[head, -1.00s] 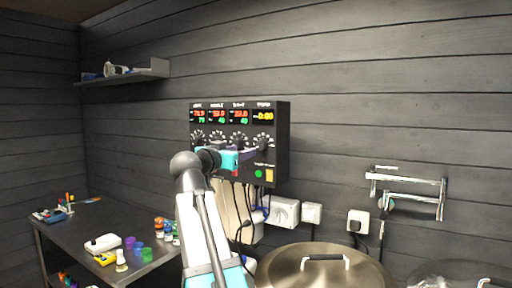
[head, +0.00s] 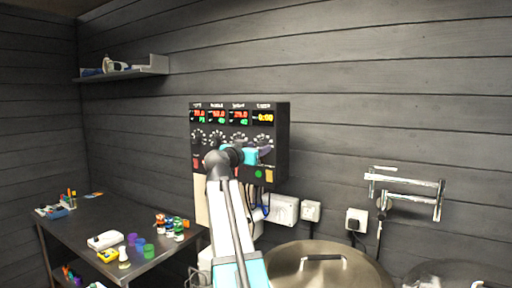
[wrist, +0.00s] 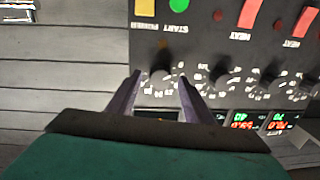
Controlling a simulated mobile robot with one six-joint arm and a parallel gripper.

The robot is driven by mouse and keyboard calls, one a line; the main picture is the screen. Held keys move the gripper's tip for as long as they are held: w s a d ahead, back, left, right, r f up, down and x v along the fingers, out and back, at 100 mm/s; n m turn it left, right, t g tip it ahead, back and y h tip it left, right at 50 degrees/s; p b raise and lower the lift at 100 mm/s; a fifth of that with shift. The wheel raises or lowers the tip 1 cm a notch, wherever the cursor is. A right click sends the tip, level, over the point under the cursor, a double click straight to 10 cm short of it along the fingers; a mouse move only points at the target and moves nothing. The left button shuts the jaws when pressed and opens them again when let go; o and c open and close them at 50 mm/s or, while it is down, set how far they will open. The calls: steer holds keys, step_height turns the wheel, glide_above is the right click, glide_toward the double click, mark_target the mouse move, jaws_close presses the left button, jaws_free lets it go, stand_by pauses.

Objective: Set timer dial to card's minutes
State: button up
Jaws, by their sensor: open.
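The black control panel (head: 284,150) hangs on the wall, with a row of dials under lit displays. The timer display (head: 264,118) at the right end shows yellow digits that look like 0:00. My gripper (head: 268,157) is open in front of the panel's right side. In the wrist view, which shows the panel upside down, the timer dial (wrist: 161,77) lies between the two open fingertips of my gripper (wrist: 160,85). I cannot tell whether they touch it. The gripper partly hides the dial's scale and the display. I cannot make out a card with minutes.
A green START button (wrist: 179,5) and a yellow POWER switch (wrist: 145,7) sit near the timer dial. Other dials (wrist: 220,83) are close beside it. Below are a metal lid (head: 318,270), wall sockets (head: 311,211) and a dark table (head: 92,222) with small items.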

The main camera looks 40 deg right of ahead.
steer(key=shift+c, duration=0.5)
steer(key=c, duration=1)
steer(key=shift+a, duration=0.1)
